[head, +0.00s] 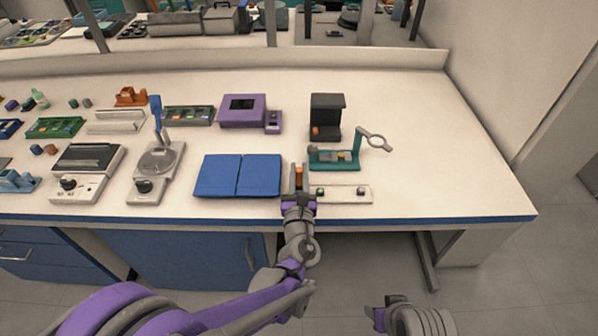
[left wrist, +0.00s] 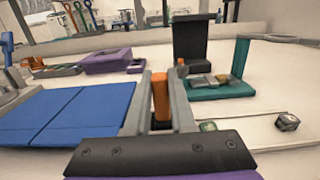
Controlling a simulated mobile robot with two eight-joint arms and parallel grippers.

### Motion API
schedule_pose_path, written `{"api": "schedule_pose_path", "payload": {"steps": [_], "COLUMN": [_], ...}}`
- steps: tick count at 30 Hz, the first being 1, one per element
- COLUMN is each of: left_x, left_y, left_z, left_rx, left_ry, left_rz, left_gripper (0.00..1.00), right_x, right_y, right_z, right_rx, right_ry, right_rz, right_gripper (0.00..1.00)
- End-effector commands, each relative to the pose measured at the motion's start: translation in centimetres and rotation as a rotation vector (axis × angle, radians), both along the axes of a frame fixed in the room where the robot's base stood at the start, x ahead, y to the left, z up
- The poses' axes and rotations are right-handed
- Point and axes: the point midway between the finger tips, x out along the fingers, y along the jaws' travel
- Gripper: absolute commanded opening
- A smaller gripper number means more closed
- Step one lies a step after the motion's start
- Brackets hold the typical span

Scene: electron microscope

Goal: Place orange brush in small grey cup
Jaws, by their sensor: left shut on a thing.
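My left gripper (head: 298,172) is shut on the orange brush (left wrist: 160,97), which stands upright between the two grey fingers in the left wrist view. The gripper is at the front of the bench, between the blue folder and the white strip. The brush's lower end is hidden by the gripper. A small grey round thing (head: 312,149), likely the small grey cup, is at the left end of the teal stand (head: 335,166), beyond the gripper. It also shows in the left wrist view (left wrist: 182,71). My right gripper (head: 383,312) is low at the bottom edge, away from the bench; its opening is unclear.
A blue folder (head: 218,176) lies left of the gripper. A white strip (head: 342,195) with small dark blocks lies to its right. A black stand (head: 327,112) with an orange piece and a purple device (head: 243,108) are farther back. The bench's right side is clear.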

Motion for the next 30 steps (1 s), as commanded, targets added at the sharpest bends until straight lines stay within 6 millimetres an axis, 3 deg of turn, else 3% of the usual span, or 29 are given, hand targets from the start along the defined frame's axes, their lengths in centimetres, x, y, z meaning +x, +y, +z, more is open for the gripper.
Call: {"api": "schedule_pose_path", "payload": {"steps": [2, 3, 7, 18, 23, 30], "left_x": [0.0, 0.0, 0.0, 0.0, -2.6, -7.9], "left_y": [0.0, 0.0, 0.0, 0.0, -0.1, -0.1], "left_z": [-0.4, -0.3, -0.2, 0.3, 0.0, -0.2], "left_rx": [0.000, 0.000, 0.000, 0.000, -0.002, -0.002], "left_ry": [0.000, 0.000, 0.000, 0.000, 0.000, 0.000], "left_rz": [0.000, 0.000, 0.000, 0.000, -0.002, -0.003], "left_gripper": [0.00, 0.30, 0.53, 0.53, 0.53, 0.53], "right_x": [0.0, 0.0, 0.0, 0.0, 0.0, 0.0], "right_y": [0.0, 0.0, 0.0, 0.0, 0.0, 0.0], "right_z": [-0.4, -0.3, -0.2, 0.3, 0.2, 0.3], "right_rx": [0.000, 0.000, 0.000, 0.000, 0.000, 0.000], "right_ry": [0.001, 0.001, 0.001, -0.001, -0.001, -0.001], "right_rz": [0.000, 0.000, 0.000, 0.000, 0.000, 0.000], "right_gripper": [0.50, 0.50, 0.50, 0.50, 0.50, 0.50]}}
